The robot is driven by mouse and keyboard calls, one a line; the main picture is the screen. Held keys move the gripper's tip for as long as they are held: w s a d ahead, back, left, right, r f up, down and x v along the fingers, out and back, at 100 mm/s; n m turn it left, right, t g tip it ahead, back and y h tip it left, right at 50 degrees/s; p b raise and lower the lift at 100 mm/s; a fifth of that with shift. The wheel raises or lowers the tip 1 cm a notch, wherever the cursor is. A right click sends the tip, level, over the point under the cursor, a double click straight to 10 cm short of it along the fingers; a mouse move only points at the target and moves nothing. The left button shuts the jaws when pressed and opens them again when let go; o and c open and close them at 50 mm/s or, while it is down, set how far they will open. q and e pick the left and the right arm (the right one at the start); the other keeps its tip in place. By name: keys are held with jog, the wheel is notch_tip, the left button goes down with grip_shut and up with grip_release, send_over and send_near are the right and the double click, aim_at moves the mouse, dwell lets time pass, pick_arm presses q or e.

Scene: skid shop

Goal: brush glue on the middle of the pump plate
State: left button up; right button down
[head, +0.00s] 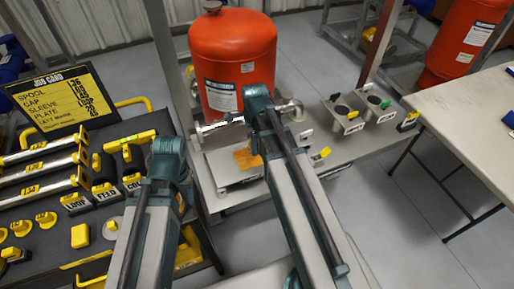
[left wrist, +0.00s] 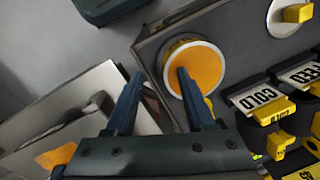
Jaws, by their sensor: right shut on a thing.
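The pump plate (head: 225,172) is a pale flat plate on the skid below the red tank, with an orange patch (head: 245,158) near its middle. The patch also shows at the lower left of the left wrist view (left wrist: 55,156). A round pot with an orange top (left wrist: 195,68) stands at the corner of the dark board; in the head view the left arm partly hides it. My left gripper (left wrist: 160,74) is open above the board edge, one finger overlapping the pot in view. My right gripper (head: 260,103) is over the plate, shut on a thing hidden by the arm.
The dark tool board (head: 60,190) holds yellow-handled tools, labels and a job card (head: 62,95). The red tank (head: 232,55) stands behind the plate. Two grey brackets (head: 357,112) are on the skid to the right. A pale table (head: 465,120) is at the far right, with open floor between.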

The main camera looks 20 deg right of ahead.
pick_arm(q)
jog(key=shift+f, duration=0.15)
pick_arm(e)
jog(key=shift+f, duration=0.15)
pick_arm(q)
jog(key=shift+s+f, duration=0.1)
jog(key=shift+s, duration=0.05)
pick_arm(e)
jog(key=shift+w+f, duration=0.1)
jog(key=shift+w, duration=1.55)
jog(key=shift+d, duration=0.8)
jog(key=shift+s, duration=0.1)
jog(key=shift+s, duration=1.55)
